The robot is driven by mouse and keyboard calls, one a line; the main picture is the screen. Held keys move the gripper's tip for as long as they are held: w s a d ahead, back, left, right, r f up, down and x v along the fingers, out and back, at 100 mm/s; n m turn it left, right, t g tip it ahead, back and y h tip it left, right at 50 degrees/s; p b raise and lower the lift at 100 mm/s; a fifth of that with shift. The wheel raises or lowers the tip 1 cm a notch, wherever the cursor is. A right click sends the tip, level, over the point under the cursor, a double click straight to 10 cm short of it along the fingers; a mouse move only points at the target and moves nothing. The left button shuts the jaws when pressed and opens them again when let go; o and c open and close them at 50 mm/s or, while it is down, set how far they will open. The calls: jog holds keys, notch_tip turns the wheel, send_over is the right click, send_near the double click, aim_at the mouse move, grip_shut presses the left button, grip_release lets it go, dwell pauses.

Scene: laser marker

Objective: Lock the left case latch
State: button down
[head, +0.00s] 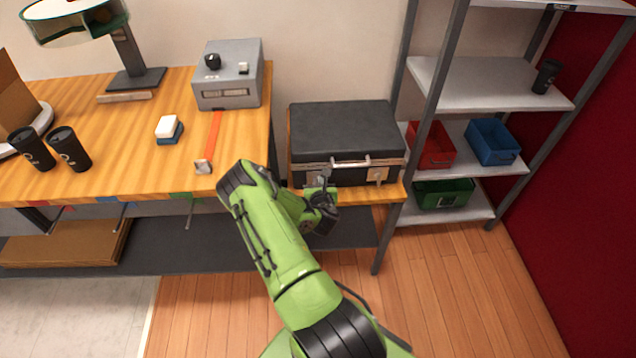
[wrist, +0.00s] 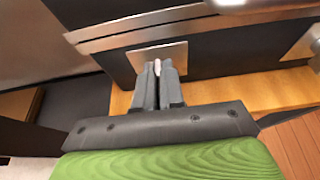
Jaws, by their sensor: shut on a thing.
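The black case (head: 343,131) is closed and stands on a low wooden shelf, its front with a metal rim and a handle (head: 352,162). Its right latch (head: 377,174) shows in the head view. In the wrist view, the case's front (wrist: 215,58) carries the left latch plate (wrist: 174,54). My gripper (wrist: 157,70) is at that plate, its fingers close together with a small pale piece of the latch between the tips. In the head view my gripper (head: 324,190) is at the case's lower left front and hides most of the left latch.
A wooden workbench (head: 110,178) stands to the left, with a grey box (head: 228,75) and black cups (head: 68,148) on it. A shelf rack with red (head: 431,150), blue (head: 492,141) and green bins (head: 444,195) is to the right. The floor in front is clear.

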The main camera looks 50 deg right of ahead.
jog(key=shift+p, duration=0.45)
jog(key=m+p, duration=0.1)
jog(key=m+t+y+p, duration=0.1)
jog(key=shift+s+d+p, duration=0.15)
jog(key=shift+s+p, duration=0.15)
jog(key=shift+p, duration=0.05)
jog(key=m, duration=0.1)
jog(key=m+t, duration=0.1)
jog(key=m+t+y, duration=0.1)
jog(key=m, duration=0.1)
jog(key=shift+s+d+f+p, duration=0.25)
jog(key=shift+f+p, duration=0.1)
jog(key=shift+f, duration=0.05)
jog(key=m+t, duration=0.1)
jog(key=m+t+b, duration=0.1)
jog(key=m, duration=0.1)
jog(key=shift+s+d+f+y, duration=0.2)
jog(key=shift+f+y, duration=0.1)
jog(key=shift+f, duration=0.1)
jog(key=shift+f+m+t+b, duration=0.15)
jog(key=shift+m+t+b, duration=0.4)
jog(key=shift+m, duration=0.55)
jog(key=shift+f+m+t+b, duration=0.15)
jog(key=shift+m+t+b, duration=0.4)
jog(key=shift+m, duration=0.55)
jog(key=c, duration=1.2)
grip_release()
jog(key=shift+r, duration=0.1)
jog(key=shift+c, duration=0.2)
jog(key=shift+w, duration=0.1)
